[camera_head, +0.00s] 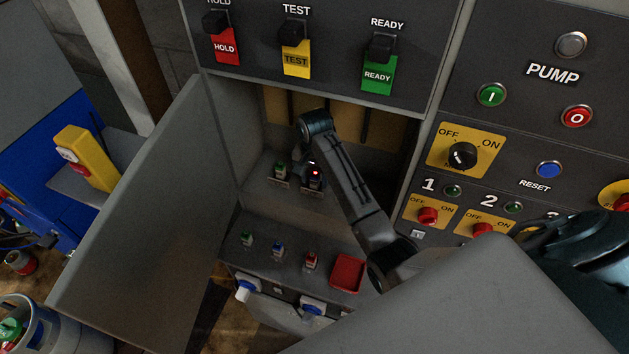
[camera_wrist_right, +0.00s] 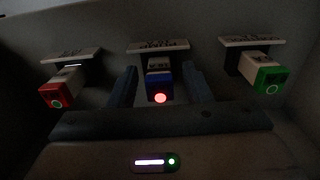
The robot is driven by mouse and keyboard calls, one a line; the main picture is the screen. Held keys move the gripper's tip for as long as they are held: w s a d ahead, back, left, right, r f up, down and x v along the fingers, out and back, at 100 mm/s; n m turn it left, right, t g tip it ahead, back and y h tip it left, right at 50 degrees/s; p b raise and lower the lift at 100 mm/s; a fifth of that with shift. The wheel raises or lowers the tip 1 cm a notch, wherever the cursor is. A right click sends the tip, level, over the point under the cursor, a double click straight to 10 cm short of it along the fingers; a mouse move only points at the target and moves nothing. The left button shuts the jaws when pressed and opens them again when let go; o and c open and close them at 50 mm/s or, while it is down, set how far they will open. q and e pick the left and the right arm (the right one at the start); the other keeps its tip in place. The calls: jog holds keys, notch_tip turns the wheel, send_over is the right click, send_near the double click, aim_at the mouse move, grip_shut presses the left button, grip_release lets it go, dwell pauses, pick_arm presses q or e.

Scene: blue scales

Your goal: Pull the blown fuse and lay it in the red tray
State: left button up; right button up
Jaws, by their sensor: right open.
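The blue fuse (camera_wrist_right: 160,86) with a glowing red light sits in the middle socket. My right gripper (camera_wrist_right: 160,76) is open, with one finger on each side of it; I cannot tell whether they touch it. A red fuse (camera_wrist_right: 58,94) and a green fuse (camera_wrist_right: 265,79) sit in the sockets either side, their lights green. In the head view the lit blue fuse (camera_head: 314,177) is partly covered by my right arm, the green fuse (camera_head: 282,170) shows to its left, and the red one is hidden. The empty red tray (camera_head: 348,273) lies on the lower ledge. My left gripper is out of view.
Loose green (camera_head: 247,240), blue (camera_head: 278,249) and red (camera_head: 311,261) fuses stand on the ledge left of the tray. A grey open door (camera_head: 130,220) flanks the cabinet on the left. A grey panel (camera_head: 470,305) fills the lower right. Pump controls (camera_head: 463,156) are right.

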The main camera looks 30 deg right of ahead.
grip_shut()
jog(key=shift+r, duration=0.1)
